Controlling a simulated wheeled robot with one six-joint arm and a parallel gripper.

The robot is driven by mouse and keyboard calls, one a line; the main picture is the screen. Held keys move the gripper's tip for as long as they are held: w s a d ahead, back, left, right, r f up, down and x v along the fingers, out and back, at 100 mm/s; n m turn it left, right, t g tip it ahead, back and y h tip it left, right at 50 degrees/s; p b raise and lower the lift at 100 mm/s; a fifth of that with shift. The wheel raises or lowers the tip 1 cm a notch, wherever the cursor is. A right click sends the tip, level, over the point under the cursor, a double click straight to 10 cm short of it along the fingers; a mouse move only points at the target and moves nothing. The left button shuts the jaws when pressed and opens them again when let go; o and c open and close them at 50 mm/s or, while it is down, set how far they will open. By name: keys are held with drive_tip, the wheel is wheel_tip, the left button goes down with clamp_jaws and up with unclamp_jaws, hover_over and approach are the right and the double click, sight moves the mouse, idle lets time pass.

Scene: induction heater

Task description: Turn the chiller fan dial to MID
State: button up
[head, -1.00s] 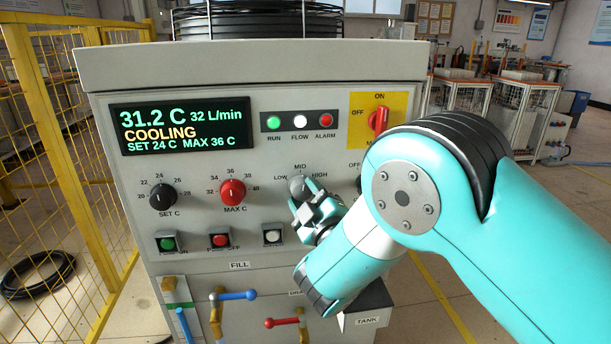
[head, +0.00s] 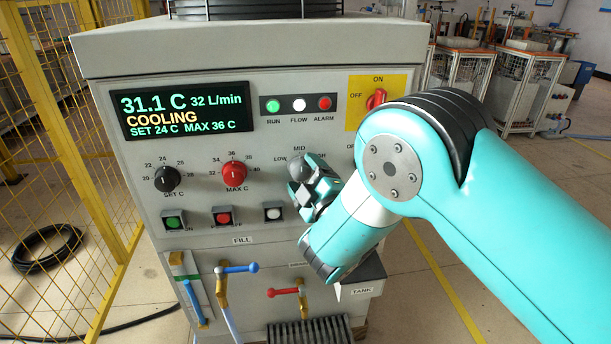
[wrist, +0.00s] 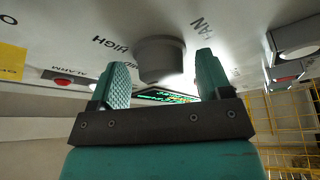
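The chiller fan dial (head: 299,169) is a grey round knob on the front panel, under the label MID and between LOW and HIGH. In the wrist view the dial (wrist: 160,57) stands between my two fingertips, with a gap visible on each side. My gripper (head: 310,184) is open at the lower right of the dial in the head view and covers part of it and of the HIGH label. My gripper (wrist: 160,76) has its teal fingers apart in the wrist view. I cannot tell where the dial points.
The black SET C dial (head: 166,179) and red MAX C dial (head: 234,174) are to the left. A white button (head: 273,213) sits below the fan dial. A red switch (head: 376,99) on a yellow plate is above right. Valve handles (head: 238,268) stick out lower down.

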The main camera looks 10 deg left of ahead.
drive_tip(key=shift+f, duration=0.1)
drive_tip(key=shift+s+d+f+b, duration=0.15)
drive_tip(key=shift+s+f+b, duration=0.05)
drive_tip(key=shift+b, duration=0.4)
drive_tip(key=s+b, duration=0.1)
drive_tip(key=b, duration=0.2)
drive_tip(key=shift+d+f, duration=0.35)
drive_tip(key=r+b+v, duration=0.1)
drive_tip(key=b+v, duration=1.4)
drive_tip(key=b, duration=0.4)
drive_tip(key=shift+s+d, duration=0.2)
drive_tip(key=shift+s, duration=0.05)
